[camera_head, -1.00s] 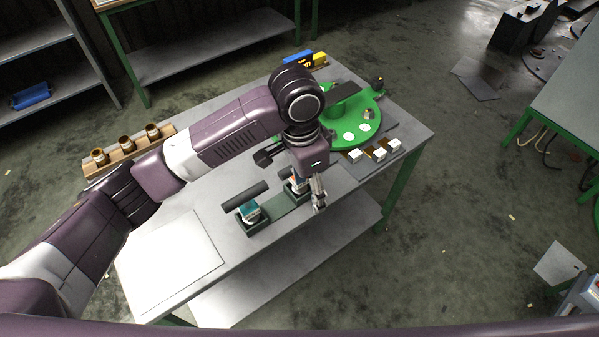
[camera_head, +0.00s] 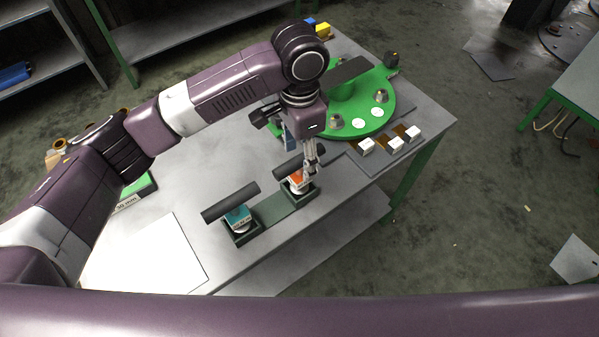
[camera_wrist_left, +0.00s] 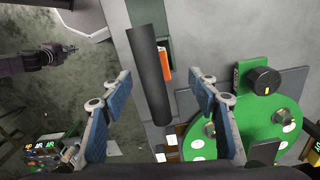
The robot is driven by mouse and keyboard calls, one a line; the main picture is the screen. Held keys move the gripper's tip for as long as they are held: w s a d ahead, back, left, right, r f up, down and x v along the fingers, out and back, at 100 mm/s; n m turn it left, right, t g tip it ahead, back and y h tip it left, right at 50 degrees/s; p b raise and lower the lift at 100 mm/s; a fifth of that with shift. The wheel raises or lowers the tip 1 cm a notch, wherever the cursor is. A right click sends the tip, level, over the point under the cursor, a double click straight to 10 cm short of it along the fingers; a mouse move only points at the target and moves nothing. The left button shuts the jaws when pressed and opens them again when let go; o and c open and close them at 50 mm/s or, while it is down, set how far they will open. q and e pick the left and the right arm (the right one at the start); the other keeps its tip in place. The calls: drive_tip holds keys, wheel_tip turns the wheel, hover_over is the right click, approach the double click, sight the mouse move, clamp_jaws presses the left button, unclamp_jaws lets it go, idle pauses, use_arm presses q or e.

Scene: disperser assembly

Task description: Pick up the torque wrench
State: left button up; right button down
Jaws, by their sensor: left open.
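Two tools with dark cylindrical handles stand in a dark green holder (camera_head: 271,208) near the table's front edge; I take them as the torque wrenches. One has a teal label (camera_head: 238,217). The other, the orange-labelled torque wrench (camera_head: 297,180), is partly hidden by my left gripper (camera_head: 312,160). In the left wrist view, the dark handle (camera_wrist_left: 148,70) with its orange label (camera_wrist_left: 165,62) lies ahead of my left gripper (camera_wrist_left: 160,92), whose fingers are spread wide without closing on it. My right gripper (camera_wrist_left: 68,50) shows small at the left there; its jaws are unclear.
A green round fixture (camera_head: 365,105) stands behind and right of the holder, with small white blocks (camera_head: 398,147) before it. A white sheet (camera_head: 155,255) lies at the front left. The table between sheet and holder is clear.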

sight(299, 177)
use_arm(q)
drive_tip(key=shift+f, duration=0.45)
drive_tip(key=f+p, duration=0.1)
drive_tip(key=f, duration=0.1)
drive_tip(key=s+f+p, duration=0.1)
drive_tip(key=f, duration=0.2)
drive_tip(key=shift+f, duration=0.7)
drive_tip(key=shift+r, duration=0.1)
clamp_jaws()
use_arm(e)
drive_tip(key=shift+w+a+r, duration=0.1)
drive_tip(key=shift+w+r, duration=0.05)
drive_tip(key=shift+r, duration=0.45)
drive_tip(key=shift+w+a+r, duration=0.1)
drive_tip(key=shift+w+r, duration=0.05)
drive_tip(key=shift+r, duration=0.45)
